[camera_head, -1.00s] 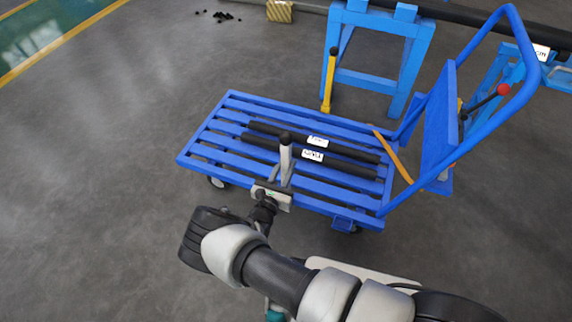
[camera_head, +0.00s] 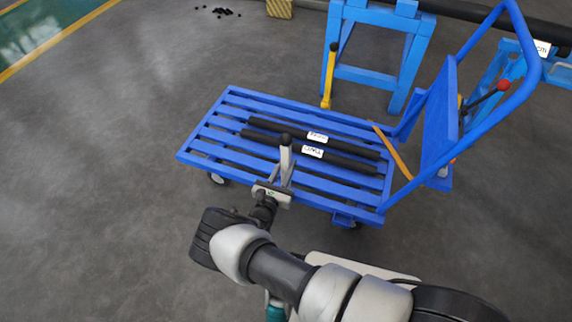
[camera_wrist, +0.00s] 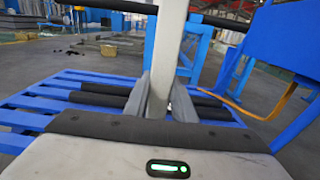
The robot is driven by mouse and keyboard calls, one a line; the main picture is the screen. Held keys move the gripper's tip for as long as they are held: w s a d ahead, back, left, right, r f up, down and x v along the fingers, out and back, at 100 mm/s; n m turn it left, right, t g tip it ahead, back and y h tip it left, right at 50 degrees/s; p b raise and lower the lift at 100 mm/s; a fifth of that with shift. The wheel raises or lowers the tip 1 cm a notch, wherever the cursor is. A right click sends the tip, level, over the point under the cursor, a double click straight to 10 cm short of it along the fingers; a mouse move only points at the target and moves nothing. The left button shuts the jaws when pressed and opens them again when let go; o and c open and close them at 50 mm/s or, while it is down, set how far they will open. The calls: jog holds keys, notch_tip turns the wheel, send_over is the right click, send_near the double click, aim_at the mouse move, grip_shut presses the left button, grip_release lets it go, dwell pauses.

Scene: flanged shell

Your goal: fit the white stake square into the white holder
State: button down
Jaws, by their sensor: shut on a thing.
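The white stake (camera_head: 286,158) stands roughly upright over the front side of the blue cart, with a dark cap at its top. It also shows in the wrist view (camera_wrist: 167,50), rising out of the top edge. My gripper (camera_head: 284,178) is shut on the stake low down. In the wrist view the grey fingers of my gripper (camera_wrist: 160,95) close on it from both sides. The stake's lower end is hidden behind my gripper. I cannot make out a white holder in either view.
The blue slatted cart (camera_head: 220,133) carries two black bars (camera_head: 350,163) with white labels. Its push handle (camera_head: 520,80) rises at the right, beside an orange-brown strip (camera_head: 392,150). A blue trestle (camera_head: 376,79) and yellow post (camera_head: 329,78) stand behind. Open floor lies left.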

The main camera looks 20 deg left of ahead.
jog(key=shift+f, duration=0.7)
jog(key=c, duration=1.6)
grip_release()
jog(key=shift+o, duration=1)
jog(key=shift+f, duration=0.1)
jog(key=s+a+p, duration=0.1)
jog(key=s+p, duration=0.1)
jog(key=s, duration=1.5)
jog(key=shift+s+a+p, duration=0.15)
jog(key=shift+s+p, duration=0.05)
jog(key=shift+p, duration=0.15)
jog(key=shift+w+r, duration=0.1)
jog(key=shift+r, duration=0.1)
